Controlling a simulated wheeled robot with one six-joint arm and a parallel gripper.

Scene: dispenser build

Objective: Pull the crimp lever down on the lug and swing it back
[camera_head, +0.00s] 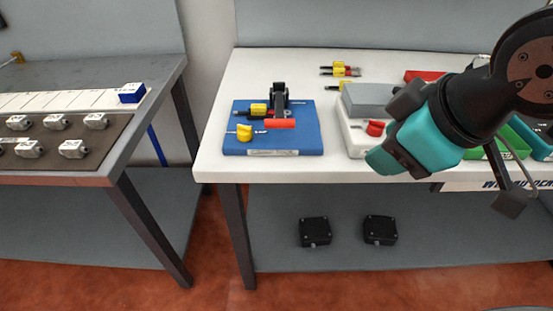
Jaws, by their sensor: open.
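A blue base (297,140) stands on the white table and carries the black crimp press (280,96). The crimp lever's red handle (280,123) lies low across the front of the press. A yellow-bodied part (258,108) lies at the left side of the press, with its inner end hidden at the press; I cannot make out the lug itself. Another yellow part (243,133) sits at the base's front left. My gripper (386,154), teal and black, is open, to the right of the base and apart from the lever. Its fingertips are hard to make out.
A grey-topped white box (370,100) with a red knob (375,128) stands right of the base, partly behind my gripper. Yellow-and-red parts (340,70) lie behind. Black boxes (314,232) sit on the lower shelf.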

